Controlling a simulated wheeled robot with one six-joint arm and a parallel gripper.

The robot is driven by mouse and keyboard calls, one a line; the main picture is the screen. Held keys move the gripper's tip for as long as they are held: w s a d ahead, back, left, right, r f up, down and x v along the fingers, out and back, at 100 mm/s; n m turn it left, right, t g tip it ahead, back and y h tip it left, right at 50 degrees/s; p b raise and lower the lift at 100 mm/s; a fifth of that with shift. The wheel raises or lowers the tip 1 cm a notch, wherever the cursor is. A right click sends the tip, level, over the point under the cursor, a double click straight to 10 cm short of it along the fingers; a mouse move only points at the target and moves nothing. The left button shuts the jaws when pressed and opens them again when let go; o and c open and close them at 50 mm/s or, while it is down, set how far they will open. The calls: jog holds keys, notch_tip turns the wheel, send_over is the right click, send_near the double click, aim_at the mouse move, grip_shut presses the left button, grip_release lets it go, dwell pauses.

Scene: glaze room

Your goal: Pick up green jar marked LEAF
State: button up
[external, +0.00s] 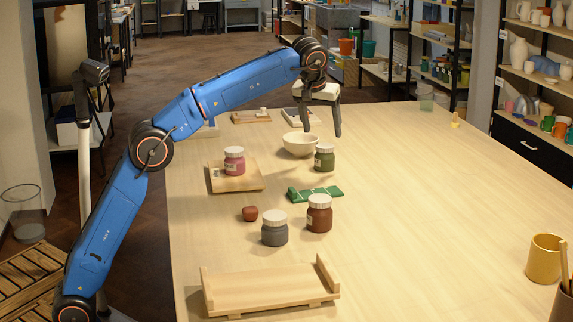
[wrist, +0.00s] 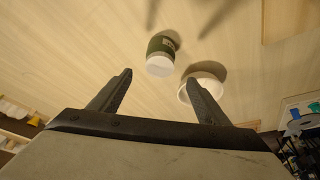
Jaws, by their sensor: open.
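The green jar (external: 324,158) with a white lid stands upright on the table, just in front of a cream bowl (external: 299,146). Its LEAF marking is too small to read. My gripper (external: 323,134) is open and empty, with its fingers pointing down above the table near the bowl and the green jar. In the wrist view the green jar (wrist: 160,56) lies beyond the gap between the open fingers (wrist: 162,93), apart from them. The bowl (wrist: 204,86) is partly hidden behind the right finger there.
A pink jar (external: 234,160) stands on a wooden board (external: 248,182). A wooden tray (external: 270,288) is in front. The table's right side is mostly clear.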

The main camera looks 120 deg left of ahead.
aim_at(327, 155)
jog(key=x, duration=1.1)
jog(key=shift+f, duration=0.45)
jog(key=c, duration=1.3)
